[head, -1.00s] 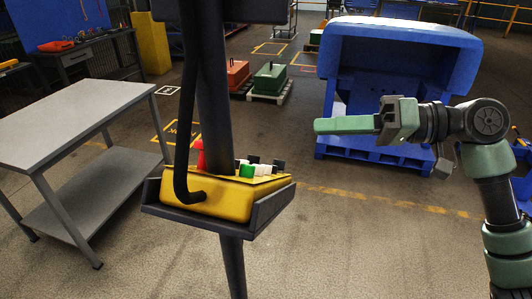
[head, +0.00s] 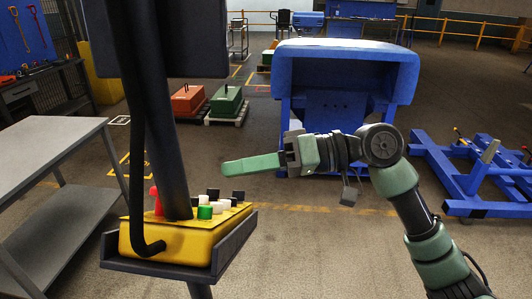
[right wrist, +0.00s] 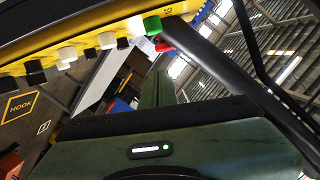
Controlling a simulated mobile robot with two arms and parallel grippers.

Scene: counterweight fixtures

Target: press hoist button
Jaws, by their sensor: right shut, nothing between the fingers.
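The yellow hoist pendant (head: 178,244) rests in a dark tray on a post at the lower left of the head view. On its top are a green button (head: 205,212), a red button (head: 154,200), white buttons (head: 222,207) and black buttons (head: 238,195). My right gripper (head: 226,168) is shut and empty, its green fingers pointing left, above the buttons and apart from them in the head view. In the right wrist view, the fingers (right wrist: 157,88) point up toward the pendant's row, with the green button (right wrist: 152,25) just above them. My left gripper is not in view.
A grey table (head: 45,150) stands at the left. A large blue fixture (head: 345,75) stands behind my right arm, and a blue frame (head: 475,180) is at the right. Red (head: 188,101) and green (head: 226,103) weights sit on pallets behind. Floor between is clear.

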